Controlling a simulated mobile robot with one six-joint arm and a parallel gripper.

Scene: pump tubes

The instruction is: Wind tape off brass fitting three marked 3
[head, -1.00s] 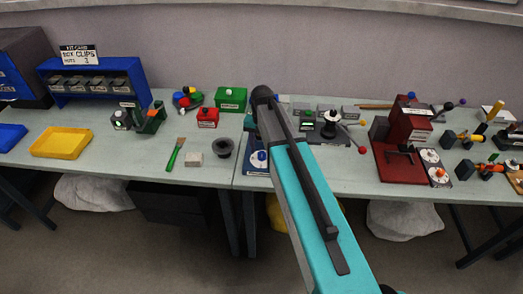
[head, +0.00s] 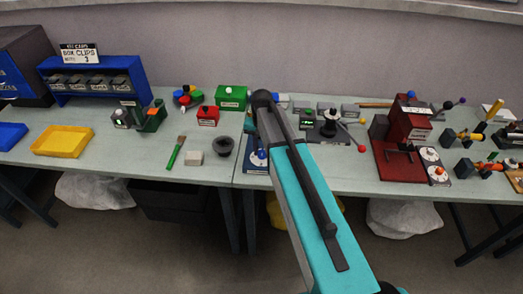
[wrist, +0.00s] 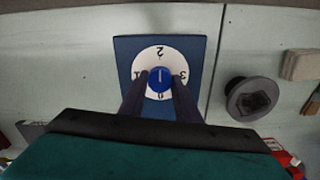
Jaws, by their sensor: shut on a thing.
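In the wrist view a blue knob (wrist: 159,80) with a white line sits on a round white dial (wrist: 160,54). The dial is marked 2 at the top and 3 at the right, on a dark blue plate (wrist: 195,45). The knob's line points roughly toward the 2. My gripper (wrist: 160,84) is shut on the knob, one dark finger on each side. In the head view the blue plate (head: 251,170) is partly hidden by my arm. I cannot make out a brass fitting marked 3; dark posts with an orange piece (head: 492,170) stand far right, labels too small to read.
A dark round cup (head: 224,147) and a pale block (head: 193,158) stand left of the dial. A red machine (head: 405,128) stands to the right. A yellow tray (head: 62,142) and blue rack (head: 95,82) are at the left.

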